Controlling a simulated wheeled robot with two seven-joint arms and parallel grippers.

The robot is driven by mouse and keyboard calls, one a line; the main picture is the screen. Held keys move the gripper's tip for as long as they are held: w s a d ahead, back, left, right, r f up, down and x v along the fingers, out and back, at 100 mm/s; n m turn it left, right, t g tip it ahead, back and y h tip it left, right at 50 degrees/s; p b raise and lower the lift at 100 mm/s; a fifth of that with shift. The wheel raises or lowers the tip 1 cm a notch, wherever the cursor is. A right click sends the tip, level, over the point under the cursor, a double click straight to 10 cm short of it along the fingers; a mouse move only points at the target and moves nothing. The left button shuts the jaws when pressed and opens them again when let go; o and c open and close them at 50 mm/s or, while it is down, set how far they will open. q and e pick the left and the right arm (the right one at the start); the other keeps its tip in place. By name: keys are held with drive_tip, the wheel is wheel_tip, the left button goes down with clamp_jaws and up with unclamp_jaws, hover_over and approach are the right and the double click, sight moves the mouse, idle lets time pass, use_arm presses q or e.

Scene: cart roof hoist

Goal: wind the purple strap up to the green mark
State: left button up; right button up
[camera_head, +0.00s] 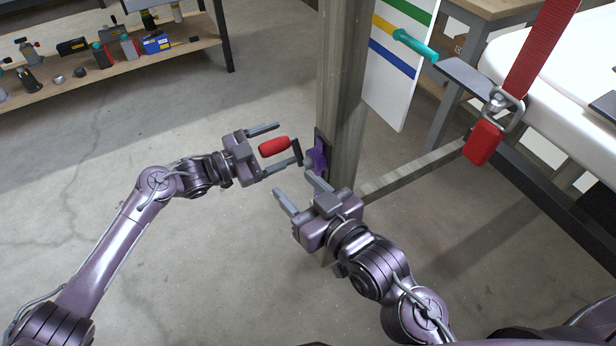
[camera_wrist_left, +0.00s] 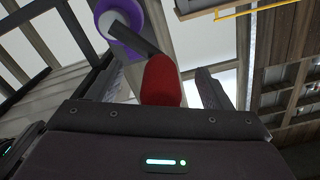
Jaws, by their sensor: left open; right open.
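The winch on the wooden post (camera_head: 343,90) has a purple part (camera_head: 317,158), also in the left wrist view (camera_wrist_left: 104,12), and a dark crank arm (camera_head: 296,152). Its red grip (camera_head: 274,147) also shows in the left wrist view (camera_wrist_left: 161,82). My left gripper (camera_head: 281,147) is open, its fingers either side of the grip; contact is not clear. My right gripper (camera_head: 295,184) is open and empty, below the winch. A white board (camera_head: 390,88) carries a green mark (camera_head: 412,10), with yellow and blue stripes below. I see no purple strap.
A red strap (camera_head: 541,50) with a metal hook (camera_head: 499,101) and red block (camera_head: 484,142) hangs by a white body (camera_head: 577,50) at right. A low beam (camera_head: 415,170) runs right from the post. A shelf (camera_head: 110,72) holds tools at left. Floor between is clear.

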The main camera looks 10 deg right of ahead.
sight(260, 152)
use_arm(q)
drive_tip(key=shift+a, duration=0.15)
drive_tip(key=p+v, duration=0.1)
drive_tip(key=v, duration=0.4)
drive_tip(key=shift+p, duration=0.4)
drive_tip(key=shift+p+v, duration=0.45)
drive_tip(key=shift+v, duration=1.5)
drive_tip(key=shift+s+f, duration=0.1)
